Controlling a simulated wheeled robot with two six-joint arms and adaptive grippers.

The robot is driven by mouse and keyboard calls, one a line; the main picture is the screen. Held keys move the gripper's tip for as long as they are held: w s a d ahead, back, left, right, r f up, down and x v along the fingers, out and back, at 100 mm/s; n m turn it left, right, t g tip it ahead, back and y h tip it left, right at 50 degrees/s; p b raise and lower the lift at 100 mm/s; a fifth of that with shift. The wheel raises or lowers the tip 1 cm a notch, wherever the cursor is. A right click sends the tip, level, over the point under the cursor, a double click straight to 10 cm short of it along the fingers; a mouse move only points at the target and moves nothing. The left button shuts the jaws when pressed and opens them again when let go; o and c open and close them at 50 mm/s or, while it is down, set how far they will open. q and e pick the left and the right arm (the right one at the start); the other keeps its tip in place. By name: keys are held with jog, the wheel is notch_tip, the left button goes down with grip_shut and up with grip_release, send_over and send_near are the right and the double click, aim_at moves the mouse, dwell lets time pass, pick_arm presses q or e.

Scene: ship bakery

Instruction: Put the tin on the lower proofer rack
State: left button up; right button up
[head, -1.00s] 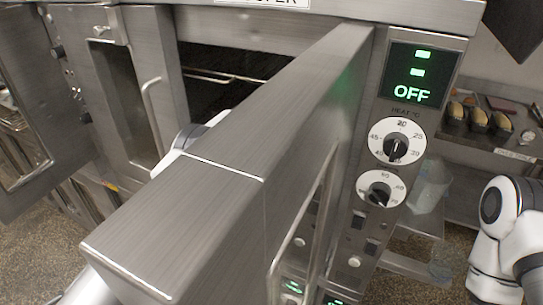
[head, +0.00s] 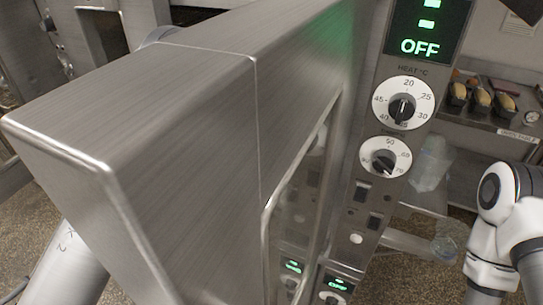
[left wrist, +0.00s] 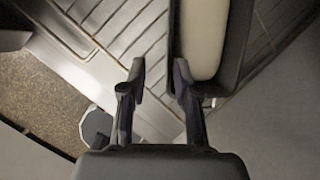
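In the left wrist view a dark tin (left wrist: 236,45) filled with pale dough (left wrist: 203,40) is at the top right, over a ribbed metal surface (left wrist: 110,25). My left gripper (left wrist: 160,82) is open, its two fingers apart. The right finger overlaps the tin's near left corner, and I cannot tell whether it touches. In the head view the large steel proofer door (head: 190,110) stands open and hides my left gripper, the tin and the proofer racks. My right arm shows at the right edge, but its gripper is out of view.
The proofer's control panel (head: 375,195) has two white dials and a green OFF display (head: 420,30). Several filled tins (head: 481,99) stand on a shelf (head: 480,126) at the right. A translucent container (head: 431,165) is below it. Speckled floor (head: 25,235) shows at lower left.

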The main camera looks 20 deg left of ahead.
pick_arm(q)
jog(key=s+d+b, duration=0.2)
jog(key=s, duration=0.4)
jog(key=shift+s, duration=0.35)
jog(key=shift+a, duration=0.1)
dwell(0.6)
